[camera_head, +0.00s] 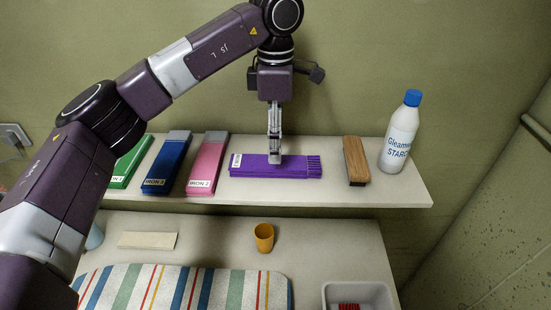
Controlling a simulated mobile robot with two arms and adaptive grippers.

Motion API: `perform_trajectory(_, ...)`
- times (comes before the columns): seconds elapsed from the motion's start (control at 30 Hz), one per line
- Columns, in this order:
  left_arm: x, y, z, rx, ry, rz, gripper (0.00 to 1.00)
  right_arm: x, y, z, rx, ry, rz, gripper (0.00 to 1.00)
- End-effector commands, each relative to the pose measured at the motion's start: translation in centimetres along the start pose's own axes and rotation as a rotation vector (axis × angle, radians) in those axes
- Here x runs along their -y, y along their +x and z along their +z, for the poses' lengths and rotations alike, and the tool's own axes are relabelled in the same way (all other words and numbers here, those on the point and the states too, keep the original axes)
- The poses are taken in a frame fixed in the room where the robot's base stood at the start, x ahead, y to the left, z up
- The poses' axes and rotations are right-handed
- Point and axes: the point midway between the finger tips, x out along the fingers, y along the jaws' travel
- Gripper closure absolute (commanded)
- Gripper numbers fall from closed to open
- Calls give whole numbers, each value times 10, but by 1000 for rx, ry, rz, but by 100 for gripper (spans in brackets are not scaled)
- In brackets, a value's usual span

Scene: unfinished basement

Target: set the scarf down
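The purple folded scarf (300,169) lies lengthwise across the upper shelf, with a fringe at its right end and a white label at its left. It looks flat on the shelf or very close to it. My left gripper (274,159) points straight down over the scarf's middle, fingertips at its top surface. The fingers are seen edge-on, so I cannot tell whether they are shut on the cloth or apart. My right gripper is out of view.
Green (130,163), blue (168,163) and pink (207,164) folded scarves lie left of it. A wooden brush (356,160) and starch bottle (401,134) stand right. Below are an orange cup (264,238), striped ironing surface (180,290) and grey bin (358,288).

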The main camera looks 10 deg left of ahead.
Motion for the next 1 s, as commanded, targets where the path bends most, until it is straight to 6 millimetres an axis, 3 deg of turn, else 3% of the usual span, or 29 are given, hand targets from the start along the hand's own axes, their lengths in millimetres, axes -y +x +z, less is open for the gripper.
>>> perform_trajectory(0.03,0,-10,1,2,1,6,40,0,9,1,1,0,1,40)
perform_trajectory(0.2,0,-46,0,-1,0,3,40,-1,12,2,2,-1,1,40)
perform_trajectory(0.4,0,-64,0,-1,1,1,40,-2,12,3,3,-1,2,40)
perform_trajectory(0.83,0,-67,0,5,3,-2,40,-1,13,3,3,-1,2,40)
perform_trajectory(1.0,-1,-47,13,159,44,-40,40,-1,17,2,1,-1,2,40)
